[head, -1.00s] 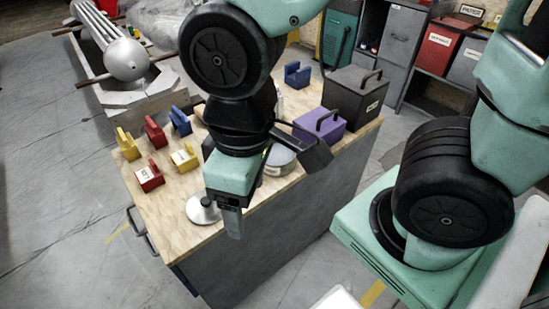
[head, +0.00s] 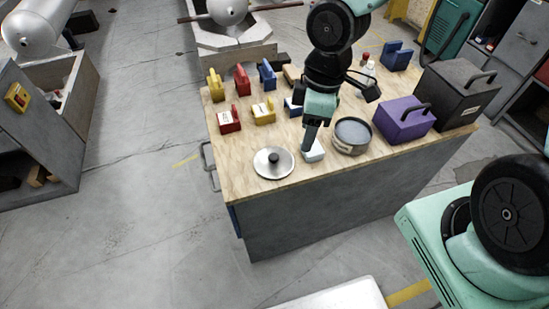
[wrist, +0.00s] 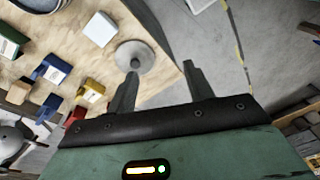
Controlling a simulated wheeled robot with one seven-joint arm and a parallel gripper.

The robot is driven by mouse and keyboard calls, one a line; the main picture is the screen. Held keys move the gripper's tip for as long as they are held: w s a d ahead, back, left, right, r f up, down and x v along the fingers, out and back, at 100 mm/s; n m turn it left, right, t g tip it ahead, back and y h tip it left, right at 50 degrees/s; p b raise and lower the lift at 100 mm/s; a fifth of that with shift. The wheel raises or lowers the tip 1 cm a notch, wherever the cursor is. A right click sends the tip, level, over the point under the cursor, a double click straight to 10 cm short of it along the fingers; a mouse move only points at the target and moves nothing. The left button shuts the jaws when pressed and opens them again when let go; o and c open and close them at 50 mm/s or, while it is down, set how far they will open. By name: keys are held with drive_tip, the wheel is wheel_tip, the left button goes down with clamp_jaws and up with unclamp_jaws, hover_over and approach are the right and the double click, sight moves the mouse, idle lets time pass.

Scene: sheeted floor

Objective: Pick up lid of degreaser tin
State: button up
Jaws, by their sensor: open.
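A round silver lid with a dark knob (head: 273,162) lies flat near the front left edge of the wooden worktop. It also shows in the wrist view (wrist: 146,56), just beyond the left finger. A round, lidless tin (head: 338,146) with a grey-blue inside stands to its right; its label is unreadable. My gripper (head: 308,146) is over the worktop, between lid and tin, beside a white block. In the wrist view my gripper (wrist: 162,70) has its fingers spread, with nothing between them. The lid is apart from the fingers, or nearly so; the exact gap is unclear.
A white block (head: 314,153) stands beside the fingers. Red, yellow and blue blocks, such as a red one (head: 229,122), stand behind the lid. A purple box (head: 404,121) and a dark box (head: 456,96) fill the right end. Floor lies open in front.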

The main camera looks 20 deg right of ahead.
drive_tip(key=w+d+f+n+t+y, duration=0.1)
drive_tip(key=w+d+f+n+y, duration=0.2)
drive_tip(key=w, duration=0.5)
drive_tip(key=b, duration=0.1)
hover_over(275, 156)
drive_tip(key=d, duration=0.3)
drive_tip(key=f, duration=1)
drive_tip(key=shift+s+f, duration=0.2)
drive_tip(key=shift+s, duration=0.15)
drive_tip(key=shift+a+x, duration=0.1)
drive_tip(key=shift+x, duration=1.3)
drive_tip(key=shift+a+x, duration=0.15)
drive_tip(key=shift+x, duration=1.3)
drive_tip(key=shift+w+r, duration=0.1)
drive_tip(key=shift+w, duration=0.05)
drive_tip(key=c, duration=1.1)
